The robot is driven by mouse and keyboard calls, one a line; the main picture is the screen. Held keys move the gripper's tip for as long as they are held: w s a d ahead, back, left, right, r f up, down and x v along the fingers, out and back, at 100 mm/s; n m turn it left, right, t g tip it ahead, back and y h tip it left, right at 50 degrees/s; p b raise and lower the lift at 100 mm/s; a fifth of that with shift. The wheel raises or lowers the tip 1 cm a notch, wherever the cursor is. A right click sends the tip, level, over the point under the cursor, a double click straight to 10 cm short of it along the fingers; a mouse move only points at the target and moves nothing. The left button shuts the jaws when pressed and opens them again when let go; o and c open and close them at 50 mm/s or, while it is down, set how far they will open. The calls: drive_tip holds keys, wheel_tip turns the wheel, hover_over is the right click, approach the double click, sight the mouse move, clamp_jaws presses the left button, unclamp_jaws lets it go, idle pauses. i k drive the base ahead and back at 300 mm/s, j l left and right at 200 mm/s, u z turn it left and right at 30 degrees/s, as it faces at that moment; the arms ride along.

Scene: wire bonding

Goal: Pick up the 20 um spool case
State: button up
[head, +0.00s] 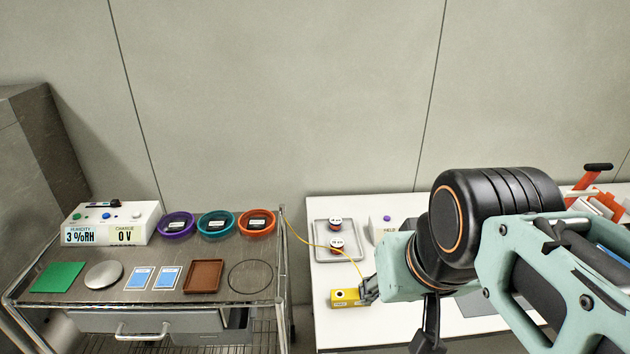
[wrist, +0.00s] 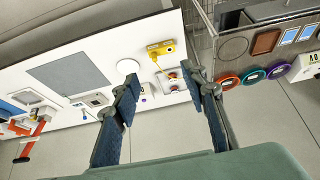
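Two small round spool cases with white tops and red and dark sides sit on a grey tray (head: 320,254) on the white table. The rear case (head: 335,223) and the front case (head: 336,247) carry labels too small to read, so I cannot tell which is 20 um. In the wrist view the tray area, with a red-and-white case (wrist: 173,76), shows between the fingers, some distance beyond them. My gripper (wrist: 166,88) is open and empty.
A yellow box (head: 345,298) with a yellow cord lies in front of the tray. A pale device (head: 382,229) stands right of the tray. To the left, a metal cart (head: 135,275) holds purple, teal and orange bowls, a meter (head: 112,222) and several flat pieces.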

sight(337, 243)
drive_tip(key=i+l+u, duration=0.2)
drive_tip(key=i+l, duration=0.15)
drive_tip(key=l, duration=0.25)
drive_tip(key=i+l, duration=0.2)
drive_tip(key=l, duration=0.15)
drive_tip(key=i+l+u, duration=0.15)
drive_tip(key=l, duration=0.15)
drive_tip(key=k+u, duration=0.1)
drive_tip(key=u, duration=0.15)
drive_tip(key=k+u, duration=0.1)
drive_tip(key=u, duration=0.15)
drive_tip(key=i+z, duration=0.2)
drive_tip(key=z, duration=0.25)
drive_tip(key=i+l, duration=0.05)
